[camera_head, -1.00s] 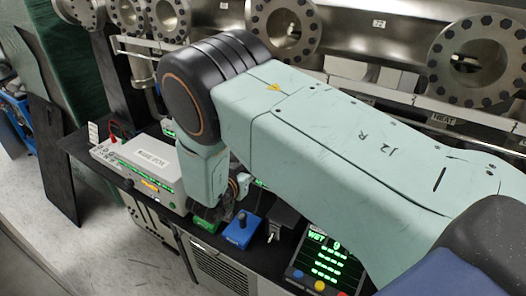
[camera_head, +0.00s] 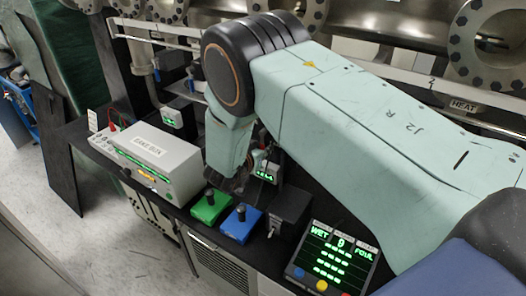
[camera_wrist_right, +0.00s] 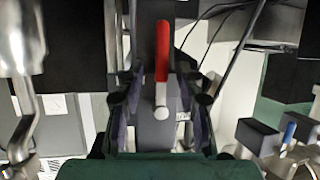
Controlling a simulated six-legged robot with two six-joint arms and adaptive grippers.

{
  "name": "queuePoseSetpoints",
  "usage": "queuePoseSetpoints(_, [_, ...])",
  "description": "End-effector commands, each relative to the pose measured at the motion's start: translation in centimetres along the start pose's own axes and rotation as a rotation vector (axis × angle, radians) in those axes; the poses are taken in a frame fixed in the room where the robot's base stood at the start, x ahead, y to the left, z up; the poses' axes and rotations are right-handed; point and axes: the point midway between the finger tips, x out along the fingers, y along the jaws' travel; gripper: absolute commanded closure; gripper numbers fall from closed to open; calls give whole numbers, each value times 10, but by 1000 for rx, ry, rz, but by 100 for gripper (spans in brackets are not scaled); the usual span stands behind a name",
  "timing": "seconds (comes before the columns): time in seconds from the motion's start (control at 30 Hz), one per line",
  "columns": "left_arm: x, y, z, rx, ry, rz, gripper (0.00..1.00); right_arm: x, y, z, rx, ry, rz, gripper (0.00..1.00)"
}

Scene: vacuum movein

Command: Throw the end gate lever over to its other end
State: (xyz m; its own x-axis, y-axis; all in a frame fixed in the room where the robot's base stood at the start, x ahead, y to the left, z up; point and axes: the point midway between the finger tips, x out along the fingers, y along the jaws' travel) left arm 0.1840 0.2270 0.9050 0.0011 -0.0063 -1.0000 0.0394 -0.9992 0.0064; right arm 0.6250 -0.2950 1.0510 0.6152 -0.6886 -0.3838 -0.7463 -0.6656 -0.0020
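In the right wrist view a lever with a red grip (camera_wrist_right: 162,52) and a pale round end (camera_wrist_right: 161,113) lies between the fingers of my right gripper (camera_wrist_right: 160,105). The fingers are apart, with a gap on each side of the lever. I see no label naming it as the end gate lever. In the head view my right gripper (camera_head: 236,184) points down above the bench, largely hidden by my own wrist; the red lever does not show there. My left gripper is not in view.
On the bench are a green box (camera_head: 209,209) and a blue box (camera_head: 240,224) with small black levers, a black box (camera_head: 290,207), a lit panel (camera_head: 332,258) and a white instrument (camera_head: 150,160). A blue-handled lever (camera_wrist_right: 288,134) stands right in the wrist view. Flanged pipework lies behind.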

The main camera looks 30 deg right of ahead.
Motion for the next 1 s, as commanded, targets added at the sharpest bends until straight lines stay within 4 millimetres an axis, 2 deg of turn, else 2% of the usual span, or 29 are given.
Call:
queuePoseSetpoints(0.03, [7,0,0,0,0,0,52,7,0,2,2,1,1,64])
queuePoseSetpoints(0.2, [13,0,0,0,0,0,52,18,0,0,2,1,1,64])
queuePoseSetpoints(0.57, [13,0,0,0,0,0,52,21,0,-2,0,1,0,64])
queuePoseSetpoints(1.0, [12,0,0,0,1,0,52,21,0,-2,0,1,-1,100])
